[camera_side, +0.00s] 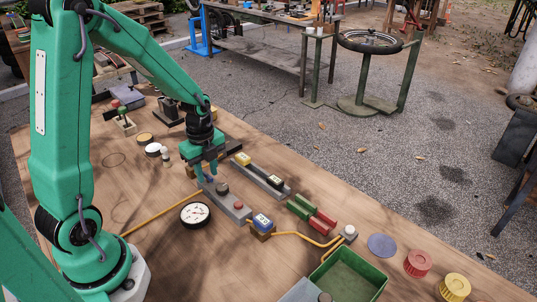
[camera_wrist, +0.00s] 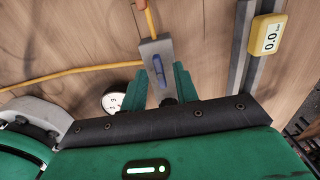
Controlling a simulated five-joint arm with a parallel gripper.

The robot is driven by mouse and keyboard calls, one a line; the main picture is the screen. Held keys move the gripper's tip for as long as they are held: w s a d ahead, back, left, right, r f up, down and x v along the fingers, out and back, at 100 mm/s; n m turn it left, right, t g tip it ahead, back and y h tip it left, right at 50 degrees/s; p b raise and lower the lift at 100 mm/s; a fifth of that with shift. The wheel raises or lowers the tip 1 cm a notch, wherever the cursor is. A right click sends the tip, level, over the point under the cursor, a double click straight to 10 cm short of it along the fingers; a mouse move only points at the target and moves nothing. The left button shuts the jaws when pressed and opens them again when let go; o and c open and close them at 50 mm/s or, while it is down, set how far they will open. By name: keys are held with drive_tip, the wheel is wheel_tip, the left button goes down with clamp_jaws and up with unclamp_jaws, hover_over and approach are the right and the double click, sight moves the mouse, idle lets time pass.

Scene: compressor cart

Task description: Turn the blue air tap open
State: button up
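I cannot tell how far the fingertips are above the block.
A yellow hose (camera_side: 160,212) runs over the wooden table near the block. A round gauge (camera_side: 195,214) lies close by. A rail with a yellow display (camera_side: 243,159) lies beyond the gripper.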

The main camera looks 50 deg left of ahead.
clamp_jaws()
drive_tip(key=shift+n, duration=0.4)
drive_tip(key=n, duration=1.2)
drive_tip(key=shift+n, duration=2)
